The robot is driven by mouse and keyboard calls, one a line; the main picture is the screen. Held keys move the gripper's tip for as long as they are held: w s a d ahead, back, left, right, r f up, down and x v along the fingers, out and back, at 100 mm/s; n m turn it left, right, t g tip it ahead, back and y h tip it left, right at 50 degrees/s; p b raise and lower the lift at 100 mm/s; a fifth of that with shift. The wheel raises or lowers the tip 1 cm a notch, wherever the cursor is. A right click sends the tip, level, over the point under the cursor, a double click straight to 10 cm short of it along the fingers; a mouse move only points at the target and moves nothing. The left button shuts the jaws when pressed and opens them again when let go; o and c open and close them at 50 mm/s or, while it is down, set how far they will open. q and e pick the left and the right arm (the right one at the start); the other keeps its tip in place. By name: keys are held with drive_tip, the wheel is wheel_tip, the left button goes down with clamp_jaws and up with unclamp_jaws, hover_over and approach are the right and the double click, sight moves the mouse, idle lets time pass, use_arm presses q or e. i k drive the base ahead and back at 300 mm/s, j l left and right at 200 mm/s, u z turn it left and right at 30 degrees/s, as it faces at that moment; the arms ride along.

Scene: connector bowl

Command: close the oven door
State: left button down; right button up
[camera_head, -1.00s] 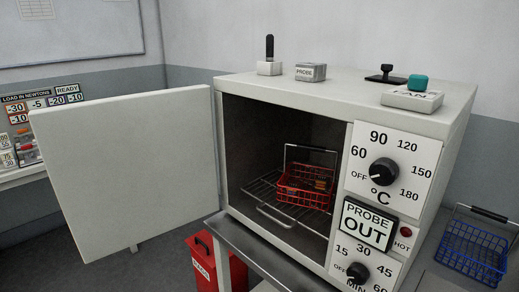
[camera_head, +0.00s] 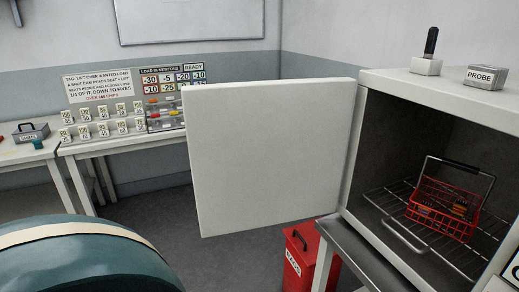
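The oven door (camera_head: 268,155) is a flat white panel. It stands wide open, swung out to the left from the left edge of the oven opening. The oven (camera_head: 425,88) is a white box at the right, partly cut off by the picture edge, with its dark inside showing. A red wire basket (camera_head: 445,222) with a raised handle sits on the wire rack (camera_head: 403,236) inside, holding small dark and orange pieces. Neither of my grippers shows. A large teal rounded part of my own body fills the lower left corner.
A red bin (camera_head: 305,262) stands on the floor below the door, beside the oven's grey stand (camera_head: 345,245). A block labelled PROBE (camera_head: 486,77) and a block with a black handle (camera_head: 427,64) sit on the oven. A bench (camera_head: 110,143) with labelled items runs along the back wall.

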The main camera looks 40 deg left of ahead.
sight(263, 154)
drive_tip(key=j+z, duration=0.15)
drive_tip(key=j, duration=0.3)
drive_tip(key=k+j+z, duration=0.1)
drive_tip(key=j, duration=0.3)
drive_tip(key=k+j+z, duration=0.15)
drive_tip(key=j, duration=0.3)
drive_tip(key=k+j+z, duration=0.15)
drive_tip(key=j, duration=0.25)
drive_tip(key=k+j+z, duration=0.1)
drive_tip(key=j, duration=0.3)
drive_tip(key=j+z, duration=0.35)
drive_tip(key=j, duration=0.75)
drive_tip(key=i+j+z, duration=0.1)
drive_tip(key=j, duration=0.2)
drive_tip(key=i+j, duration=0.15)
drive_tip(key=j, duration=0.15)
drive_tip(key=i+j+z, duration=0.15)
drive_tip(key=j, duration=0.2)
